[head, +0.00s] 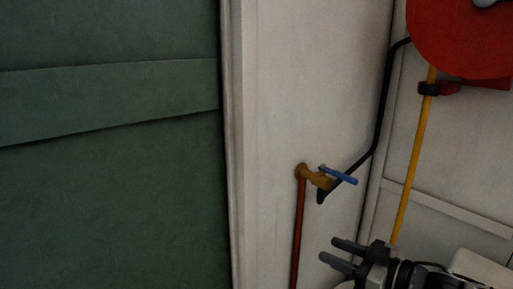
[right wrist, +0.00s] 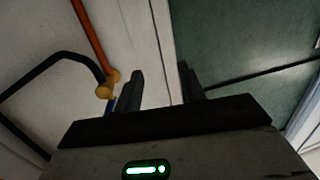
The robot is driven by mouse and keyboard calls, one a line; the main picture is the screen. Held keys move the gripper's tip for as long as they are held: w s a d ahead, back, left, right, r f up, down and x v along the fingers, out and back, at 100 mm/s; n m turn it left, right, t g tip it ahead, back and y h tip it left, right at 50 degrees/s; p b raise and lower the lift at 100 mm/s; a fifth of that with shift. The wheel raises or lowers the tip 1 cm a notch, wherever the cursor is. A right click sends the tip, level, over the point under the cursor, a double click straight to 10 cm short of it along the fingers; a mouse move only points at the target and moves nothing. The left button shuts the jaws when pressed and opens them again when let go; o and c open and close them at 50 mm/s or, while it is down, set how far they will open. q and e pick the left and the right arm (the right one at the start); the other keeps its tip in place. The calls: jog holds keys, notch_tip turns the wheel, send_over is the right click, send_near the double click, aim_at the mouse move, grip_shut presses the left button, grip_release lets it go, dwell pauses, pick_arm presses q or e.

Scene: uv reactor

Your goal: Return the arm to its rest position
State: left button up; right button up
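My right gripper (head: 329,249) is at the lower right of the head view, its two dark fingers pointing left. The fingers are apart with nothing between them. The right wrist view also shows the gripper (right wrist: 161,70), with a clear gap between its fingers and the pale wall and green panel beyond. In the head view the gripper appears below a brass tap (head: 318,180) with a blue lever (head: 338,175), apart from it in the picture. My left gripper is in neither view.
A red-brown pipe (head: 298,235) runs down from the tap. A black hose (head: 381,100) curves down to the tap. A red hose reel (head: 460,40) and a yellow pipe (head: 413,160) are at the right. A green panelled surface (head: 110,200) fills the left.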

jog(key=s+a+f+m+h, duration=0.1)
jog(key=s+a+f+m, duration=0.1)
jog(key=s+a+f, duration=0.9)
jog(key=s+d+f+m+g+h, duration=0.1)
jog(key=s+d+f+m+h, duration=0.4)
jog(key=s+f, duration=0.5)
jog(key=s+d+h, duration=0.1)
jog(key=d+h, duration=0.1)
jog(key=h, duration=0.1)
jog(key=shift+s+d+f, duration=0.15)
jog(key=shift+s+d, duration=0.05)
jog(key=shift+d, duration=0.15)
